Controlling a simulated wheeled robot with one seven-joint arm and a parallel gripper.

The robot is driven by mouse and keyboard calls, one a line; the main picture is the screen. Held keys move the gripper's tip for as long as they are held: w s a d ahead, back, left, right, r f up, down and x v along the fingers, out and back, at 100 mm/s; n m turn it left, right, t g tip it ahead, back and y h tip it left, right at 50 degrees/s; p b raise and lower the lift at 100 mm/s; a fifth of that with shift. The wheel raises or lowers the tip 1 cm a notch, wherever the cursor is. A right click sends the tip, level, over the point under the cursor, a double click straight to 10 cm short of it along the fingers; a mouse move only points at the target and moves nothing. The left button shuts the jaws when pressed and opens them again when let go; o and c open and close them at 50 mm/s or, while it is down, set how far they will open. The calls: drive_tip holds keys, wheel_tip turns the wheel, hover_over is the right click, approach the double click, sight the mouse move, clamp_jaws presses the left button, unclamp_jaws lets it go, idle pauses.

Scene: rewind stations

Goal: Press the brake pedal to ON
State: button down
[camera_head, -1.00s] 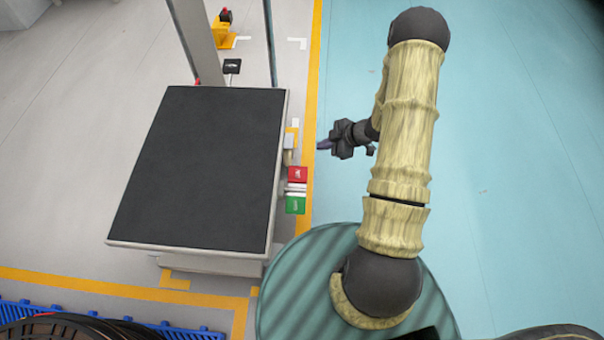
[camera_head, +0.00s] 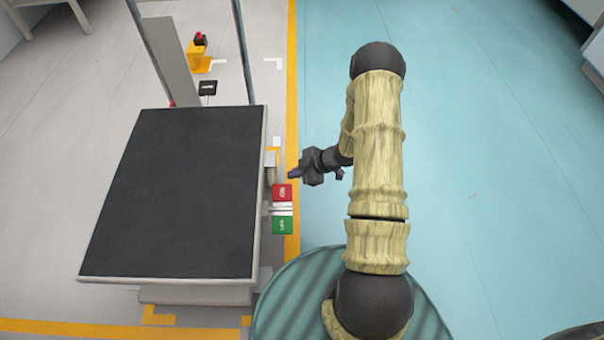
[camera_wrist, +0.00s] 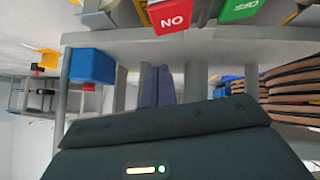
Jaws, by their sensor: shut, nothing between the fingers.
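The brake pedal at the right edge of the dark-topped station has a red ON half (camera_head: 282,192) and a green OFF half (camera_head: 282,225), with a pale bar between them. In the wrist view, the red half (camera_wrist: 172,17) and green half (camera_wrist: 240,9) show at the top, their lettering upside down. My gripper (camera_head: 293,175) is shut and empty, just above and right of the red half in the head view. Its dark fingers (camera_wrist: 157,88) point away from the wrist camera, and the red half shows above them. I see no contact with the pedal.
The station's black top (camera_head: 180,195) lies left of the pedal, with grey posts behind it. A yellow stand with a red button (camera_head: 199,52) is farther back. Open teal floor (camera_head: 480,170) lies to the right. A blue box (camera_wrist: 92,66) shows left in the wrist view.

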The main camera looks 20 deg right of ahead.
sight(286, 185)
drive_tip(key=b+x, duration=0.2)
drive_tip(key=x, duration=0.3)
drive_tip(key=shift+f, duration=0.2)
drive_tip(key=shift+w+d+f+b, duration=0.1)
drive_tip(key=shift+f+b, duration=0.4)
drive_tip(key=shift+w+d+f+b, duration=0.1)
drive_tip(key=shift+d+f+b, duration=0.05)
drive_tip(key=shift+f+b, duration=0.35)
drive_tip(key=shift+w+f+b, duration=0.15)
drive_tip(key=shift+f+b, duration=0.2)
drive_tip(key=shift+f, duration=0.25)
drive_tip(key=shift+w+p, duration=0.1)
drive_tip(key=shift+p, duration=0.25)
drive_tip(key=shift+w+d+f+p, duration=0.2)
drive_tip(key=shift+w+f+p, duration=0.25)
drive_tip(key=shift+f+p, duration=0.4)
drive_tip(key=shift+w+d+f+p, duration=0.1)
drive_tip(key=shift+w+f+p, duration=0.15)
drive_tip(key=shift+f, duration=0.4)
drive_tip(key=shift+w+d+f+p, duration=0.1)
drive_tip(key=shift+w+f+p, duration=0.1)
drive_tip(key=shift+f, duration=0.4)
drive_tip(key=shift+r, duration=0.1)
